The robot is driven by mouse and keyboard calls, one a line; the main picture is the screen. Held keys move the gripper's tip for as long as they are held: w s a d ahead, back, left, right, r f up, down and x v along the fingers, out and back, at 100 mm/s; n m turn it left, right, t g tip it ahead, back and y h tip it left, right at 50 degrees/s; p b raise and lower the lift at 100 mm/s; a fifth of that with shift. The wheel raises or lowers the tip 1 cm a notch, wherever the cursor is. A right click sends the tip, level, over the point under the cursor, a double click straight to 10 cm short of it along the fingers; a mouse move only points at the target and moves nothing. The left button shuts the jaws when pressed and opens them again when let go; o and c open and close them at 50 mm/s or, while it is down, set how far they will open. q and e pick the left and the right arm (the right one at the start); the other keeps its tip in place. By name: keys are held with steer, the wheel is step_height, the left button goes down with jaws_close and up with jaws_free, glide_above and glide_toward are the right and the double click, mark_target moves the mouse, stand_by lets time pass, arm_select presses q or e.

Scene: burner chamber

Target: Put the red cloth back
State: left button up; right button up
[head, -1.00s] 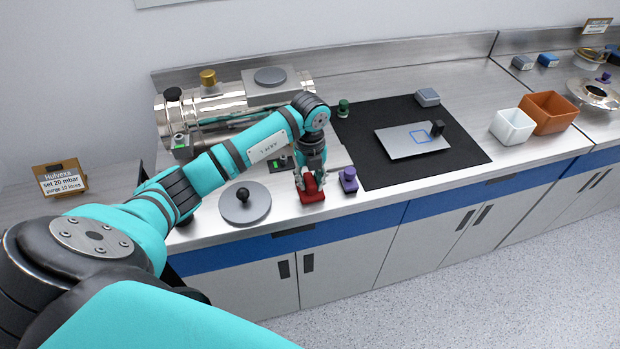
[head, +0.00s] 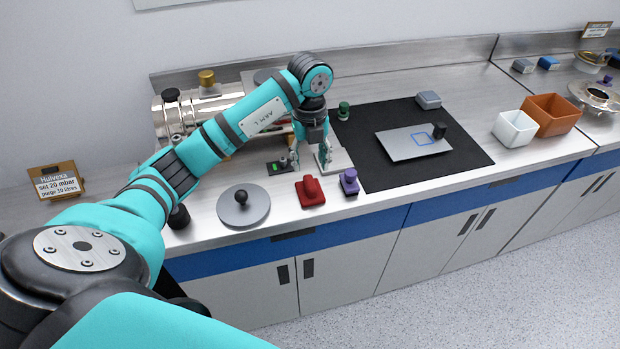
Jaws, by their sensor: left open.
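The red cloth (head: 310,193) lies on the steel counter near its front edge, between a grey round lid and a small purple-topped object. It looks like a folded red pad with a raised lump on top. My left gripper (head: 310,164) is open and empty, pointing down above the counter just behind the cloth. It is apart from the cloth. My right gripper is not in view.
The grey lid with a black knob (head: 243,203) is left of the cloth, and the purple-topped object (head: 349,182) is right of it. A black mat (head: 450,165) holds a metal plate (head: 405,146). White (head: 514,128) and orange (head: 551,114) bins stand at right. A steel cylinder (head: 225,112) lies behind.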

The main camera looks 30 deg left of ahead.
mark_target(310, 182)
arm_select(q)
steer(key=shift+r, duration=2.1)
